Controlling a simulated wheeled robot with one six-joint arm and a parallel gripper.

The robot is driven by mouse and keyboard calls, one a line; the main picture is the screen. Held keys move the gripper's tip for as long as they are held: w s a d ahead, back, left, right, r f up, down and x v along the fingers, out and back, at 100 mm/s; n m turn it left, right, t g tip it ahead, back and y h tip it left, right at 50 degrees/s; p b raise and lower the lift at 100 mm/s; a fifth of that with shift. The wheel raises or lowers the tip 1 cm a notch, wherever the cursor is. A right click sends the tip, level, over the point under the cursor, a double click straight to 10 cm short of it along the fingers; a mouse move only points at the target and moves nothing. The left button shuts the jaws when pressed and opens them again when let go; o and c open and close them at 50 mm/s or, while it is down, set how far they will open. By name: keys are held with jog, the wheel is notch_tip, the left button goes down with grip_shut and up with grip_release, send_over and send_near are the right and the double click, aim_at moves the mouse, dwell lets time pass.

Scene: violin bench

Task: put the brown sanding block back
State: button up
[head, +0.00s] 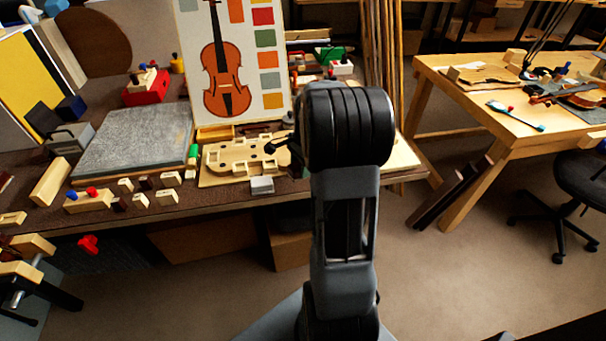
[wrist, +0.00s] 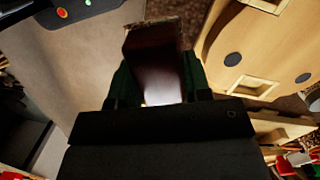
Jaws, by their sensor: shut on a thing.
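My gripper (wrist: 156,85) is shut on a dark reddish-brown block, the brown sanding block (wrist: 155,62), in the wrist view. Its two dark green fingers press on the block's left and right sides. The block is beside the pale wooden violin-shaped form (wrist: 262,50), which has black round spots and rectangular cut-outs. I cannot tell whether the block touches anything below. In the head view my arm hides the block and most of the gripper.
The form lies on a pale board (head: 215,180) on the bench, with a light grey block (head: 262,185) in front. A grey slab (head: 135,142) and several small wooden pieces lie to the left. A violin poster (head: 235,60) stands behind. Open floor (head: 440,290) is at right.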

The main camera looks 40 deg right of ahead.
jog(key=shift+w+d+f, duration=0.2)
jog(key=shift+d+f, duration=0.15)
jog(key=shift+f, duration=0.2)
jog(key=shift+w+d+f+b, duration=0.1)
jog(key=shift+f+b, duration=0.2)
jog(key=shift+f, duration=1.3)
jog(key=shift+f, duration=0.2)
jog(key=o, duration=0.8)
jog(key=shift+r, duration=0.1)
jog(key=shift+o, duration=0.2)
